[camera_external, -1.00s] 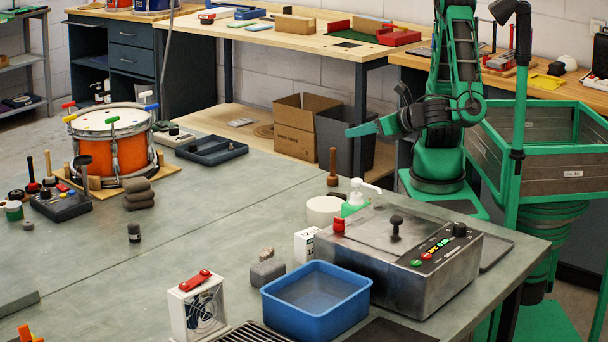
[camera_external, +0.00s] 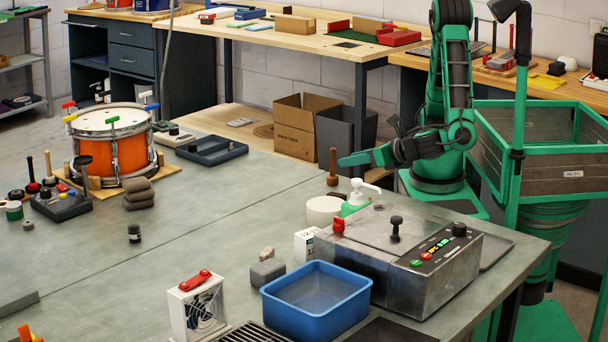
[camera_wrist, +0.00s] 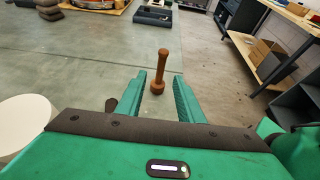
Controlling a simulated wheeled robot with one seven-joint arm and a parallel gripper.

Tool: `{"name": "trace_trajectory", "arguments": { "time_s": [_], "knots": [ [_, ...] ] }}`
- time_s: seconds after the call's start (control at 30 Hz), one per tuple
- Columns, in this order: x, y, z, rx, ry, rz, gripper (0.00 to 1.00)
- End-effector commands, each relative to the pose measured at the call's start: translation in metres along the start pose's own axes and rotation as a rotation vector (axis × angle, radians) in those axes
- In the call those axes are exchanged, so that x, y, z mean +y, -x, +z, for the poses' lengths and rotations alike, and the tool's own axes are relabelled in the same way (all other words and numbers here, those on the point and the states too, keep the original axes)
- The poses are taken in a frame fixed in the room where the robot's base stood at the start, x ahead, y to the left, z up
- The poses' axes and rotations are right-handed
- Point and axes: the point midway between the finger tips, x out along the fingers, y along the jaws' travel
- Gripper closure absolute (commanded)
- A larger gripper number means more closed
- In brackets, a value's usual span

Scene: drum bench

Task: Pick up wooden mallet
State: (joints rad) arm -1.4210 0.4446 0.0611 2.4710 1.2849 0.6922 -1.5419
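The wooden mallet (camera_external: 332,166) stands upright on the grey bench, brown handle up and wider end down. In the wrist view the mallet (camera_wrist: 162,66) shows in the gap between my fingers, apart from both. My gripper (camera_external: 341,161) is level and low over the bench, its tips right beside the handle on the right. In the wrist view my gripper (camera_wrist: 160,80) is open and empty, one green finger on each side of the mallet. I cannot tell whether the tips have reached around it.
A white round object (camera_external: 322,210) and a green-and-white tool (camera_external: 357,197) are close in front of the mallet. A metal machine (camera_external: 400,258) and blue bin (camera_external: 316,300) stand nearer the camera. An orange drum (camera_external: 112,148) is far left. Bench left of the mallet is clear.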

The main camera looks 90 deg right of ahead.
Motion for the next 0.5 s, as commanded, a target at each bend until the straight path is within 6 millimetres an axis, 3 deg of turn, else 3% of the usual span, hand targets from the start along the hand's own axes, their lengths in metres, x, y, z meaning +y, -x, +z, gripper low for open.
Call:
{"name": "trace_trajectory", "arguments": {
  "time_s": [0.1,0.37,0.5],
  "knots": [
    [0.0,-0.018,0.001,-0.001,0.0,-0.002,0.66],
    [0.0,-0.036,0.0,0.0,-0.001,-0.001,0.66],
    [-0.001,-0.054,0.001,-0.002,0.001,-0.003,0.66]
  ]
}}
